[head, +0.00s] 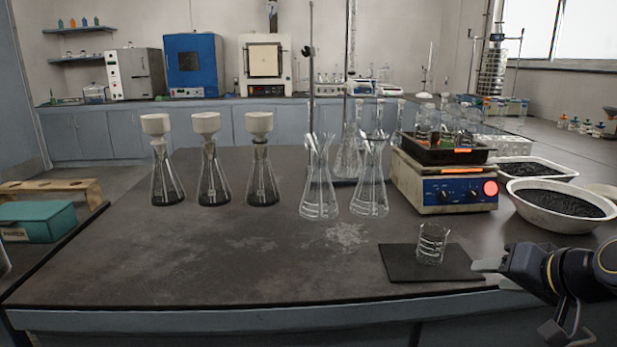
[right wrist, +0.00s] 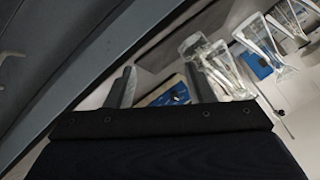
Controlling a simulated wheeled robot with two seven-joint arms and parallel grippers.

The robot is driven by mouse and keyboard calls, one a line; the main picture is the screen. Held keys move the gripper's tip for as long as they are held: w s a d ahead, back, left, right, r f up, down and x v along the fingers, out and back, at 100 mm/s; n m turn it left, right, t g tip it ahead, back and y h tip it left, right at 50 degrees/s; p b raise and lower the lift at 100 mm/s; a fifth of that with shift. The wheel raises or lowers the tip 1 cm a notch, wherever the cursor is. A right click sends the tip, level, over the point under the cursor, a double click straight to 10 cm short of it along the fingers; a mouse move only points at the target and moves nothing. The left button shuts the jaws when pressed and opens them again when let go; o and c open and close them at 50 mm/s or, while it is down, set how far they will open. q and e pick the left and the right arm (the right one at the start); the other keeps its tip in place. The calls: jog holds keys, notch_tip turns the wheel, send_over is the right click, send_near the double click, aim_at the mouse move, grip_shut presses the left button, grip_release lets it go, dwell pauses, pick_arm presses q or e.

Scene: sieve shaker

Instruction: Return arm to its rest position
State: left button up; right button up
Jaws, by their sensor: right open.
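My right gripper (head: 492,275) is at the lower right in the head view, beside the right edge of a black mat (head: 400,265). Its two fingers are apart with nothing between them. A small glass beaker (head: 432,244) stands upright on the mat, to the left of the fingertips and apart from them. In the right wrist view, the fingers of my right gripper (right wrist: 158,88) show spread, with glassware beyond them. My left gripper is not in view.
Clear flasks (head: 318,195) stand mid-table. Several flasks with white funnels (head: 262,180) stand further left. A shaker (head: 440,188) with a blue panel and a white bowl of black grains (head: 556,222) are at the right. The front left of the table (head: 190,265) is clear.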

jog(key=s+a+f+n+g, duration=0.1)
jog(key=s+a+f, duration=0.3)
jog(key=s+f, duration=0.25)
jog(key=s+a+f+n+g+y, duration=0.1)
jog(key=s+a+f+g, duration=0.15)
jog(key=s+f, duration=0.4)
jog(key=s+a+f+n+g, duration=0.1)
jog(key=s+a+f, duration=0.35)
jog(key=s, duration=0.35)
notch_tip(320, 180, up, 30)
jog(key=p, duration=3)
jog(key=shift+s+a+r, duration=0.15)
jog(key=shift+s+r, duration=0.1)
jog(key=shift+s, duration=0.1)
